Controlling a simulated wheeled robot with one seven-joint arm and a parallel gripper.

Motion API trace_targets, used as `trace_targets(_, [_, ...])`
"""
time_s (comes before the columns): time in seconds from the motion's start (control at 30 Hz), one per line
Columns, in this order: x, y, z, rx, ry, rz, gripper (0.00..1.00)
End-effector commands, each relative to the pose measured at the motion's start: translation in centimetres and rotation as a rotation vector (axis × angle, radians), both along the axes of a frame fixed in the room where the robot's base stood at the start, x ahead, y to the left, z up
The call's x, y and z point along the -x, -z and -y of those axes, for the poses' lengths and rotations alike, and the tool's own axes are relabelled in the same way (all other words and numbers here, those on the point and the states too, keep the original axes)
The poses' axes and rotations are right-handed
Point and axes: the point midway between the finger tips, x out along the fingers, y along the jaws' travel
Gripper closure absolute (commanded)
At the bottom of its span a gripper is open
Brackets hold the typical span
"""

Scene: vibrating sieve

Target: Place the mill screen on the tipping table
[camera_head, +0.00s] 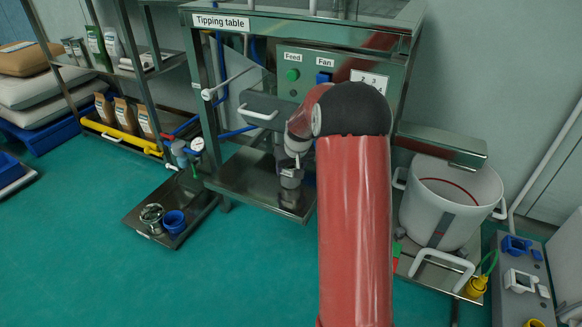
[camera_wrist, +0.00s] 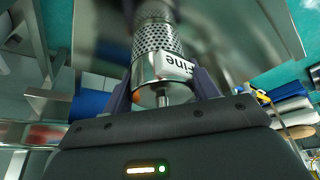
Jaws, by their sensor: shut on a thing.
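The mill screen (camera_wrist: 156,40) is a perforated metal cylinder with a white label, partly readable as "ine". In the wrist view my gripper (camera_wrist: 162,92) has its two dark fingers on either side of it, shut on it. The tipping table (camera_head: 300,27) is the steel frame labelled "Tipping table" at the top middle of the head view; only part of its top shows. My gripper (camera_head: 290,178) is low in front of it, above the lower steel shelf (camera_head: 238,172). My red arm hides part of the table front, and the screen is hard to make out in the head view.
A green panel (camera_head: 308,84) with Feed and Fan buttons faces me. A low tray (camera_head: 133,217) at left bears a metal cup (camera_head: 152,214) and a blue cup (camera_head: 174,221). A white bucket (camera_head: 440,217) stands at right. The green floor at lower left is clear.

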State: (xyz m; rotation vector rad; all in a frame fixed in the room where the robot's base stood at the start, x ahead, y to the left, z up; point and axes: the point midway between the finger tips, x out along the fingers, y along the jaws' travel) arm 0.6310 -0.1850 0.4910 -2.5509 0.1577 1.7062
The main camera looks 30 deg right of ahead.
Motion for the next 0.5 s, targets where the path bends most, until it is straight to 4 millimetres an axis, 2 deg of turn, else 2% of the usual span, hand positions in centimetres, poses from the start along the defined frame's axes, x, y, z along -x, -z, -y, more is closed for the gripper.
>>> trace_targets(0.33, [-0.05,0.33,-0.02,0.001,-0.001,0.002,0.75])
trace_targets(0.37, [-0.02,0.24,-0.03,0.001,-0.001,0.001,0.37])
trace_targets(0.5, [-0.01,0.22,-0.03,0.000,-0.001,0.000,0.19])
